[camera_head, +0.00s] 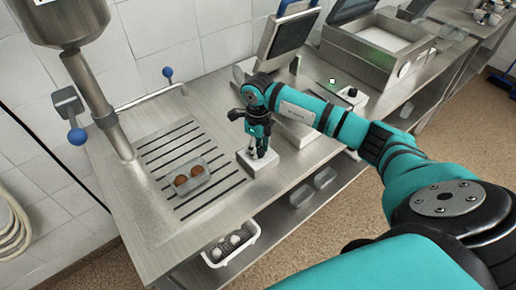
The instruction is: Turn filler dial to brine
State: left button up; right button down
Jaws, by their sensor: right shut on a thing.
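A small white box (262,168) stands on the steel counter, right of the slotted drain area. My right gripper (258,151) points down onto its top. The gripper is shut on what I take to be the filler dial, which its fingers hide. No brine mark or dial setting can be read from here. The steel filler (65,20) hangs at the upper left, with a pipe running down to the counter. My left gripper is not in view.
A small tray (203,186) with brown round items sits on the drain slots (165,150). Blue-knobbed levers (77,136) stand at the left. A screen (288,35) stands behind my arm. A second white box with a black knob (352,92) is farther right. A white basket (218,258) is below.

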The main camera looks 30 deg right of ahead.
aim_at(259, 148)
jog(key=m+b, duration=0.1)
jog(key=m, duration=0.2)
jog(key=shift+m, duration=0.3)
jog(key=m+b, duration=0.1)
jog(key=m, duration=0.3)
jog(key=shift+w+m, duration=0.1)
jog(key=shift+m, duration=0.2)
jog(key=m, duration=0.3)
jog(key=shift+d+r+m+b, duration=0.1)
jog(key=shift+m+b, duration=0.2)
jog(key=shift+m, duration=1.8)
jog(key=c, duration=0.9)
grip_release()
jog(key=shift+c, duration=0.2)
jog(key=shift+r, duration=0.2)
notch_tip(259, 148, up, 12)
jog(key=shift+f, duration=0.2)
